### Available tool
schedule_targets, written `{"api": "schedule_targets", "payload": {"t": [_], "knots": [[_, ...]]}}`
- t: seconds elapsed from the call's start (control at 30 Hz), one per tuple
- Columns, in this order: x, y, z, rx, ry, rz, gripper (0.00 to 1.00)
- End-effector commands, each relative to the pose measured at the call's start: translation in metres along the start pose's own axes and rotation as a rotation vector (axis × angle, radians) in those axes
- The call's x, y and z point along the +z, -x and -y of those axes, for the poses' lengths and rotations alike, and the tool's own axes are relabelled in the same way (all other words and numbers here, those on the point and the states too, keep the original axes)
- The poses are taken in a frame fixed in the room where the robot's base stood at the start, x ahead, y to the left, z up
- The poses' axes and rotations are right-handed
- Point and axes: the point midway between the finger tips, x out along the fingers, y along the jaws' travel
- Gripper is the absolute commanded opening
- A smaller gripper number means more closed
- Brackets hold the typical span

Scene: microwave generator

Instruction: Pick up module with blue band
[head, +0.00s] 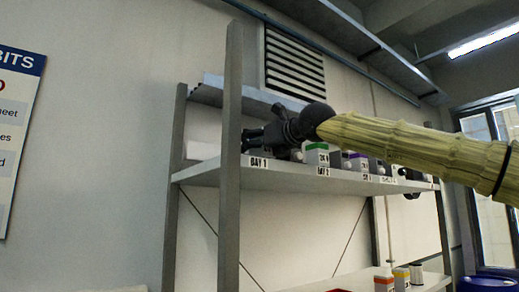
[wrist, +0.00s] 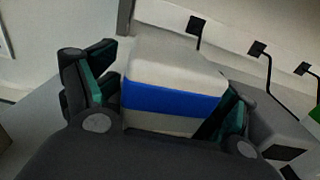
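The module with the blue band (wrist: 172,98) is a white box with a blue stripe around it. In the wrist view it stands between the fingers of my gripper (wrist: 165,100). The left finger appears slightly apart from it, and the right finger is close against or beside its right side; contact is unclear. In the head view my gripper (head: 250,140) reaches over the upper shelf near the "BAY 1" label, fingers spread. I cannot make out the blue-banded module there; my gripper and arm cover that area.
The grey shelf (head: 225,173) carries a green-banded module (head: 317,154) and a purple-banded module (head: 357,162) to the right. A shelf post (head: 231,200) stands in front, near my gripper.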

Motion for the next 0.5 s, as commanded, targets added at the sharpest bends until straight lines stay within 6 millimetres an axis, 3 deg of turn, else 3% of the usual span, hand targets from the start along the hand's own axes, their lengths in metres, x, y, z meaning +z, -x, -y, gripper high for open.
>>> {"api": "schedule_targets", "payload": {"t": [0.03, 0.23, 0.5], "knots": [[0.007, 0.003, 0.007, -0.012, -0.001, 0.008, 0.74], [0.012, 0.015, 0.001, -0.014, 0.004, 0.015, 0.74], [0.005, 0.001, 0.008, -0.012, -0.002, 0.007, 0.27]]}}
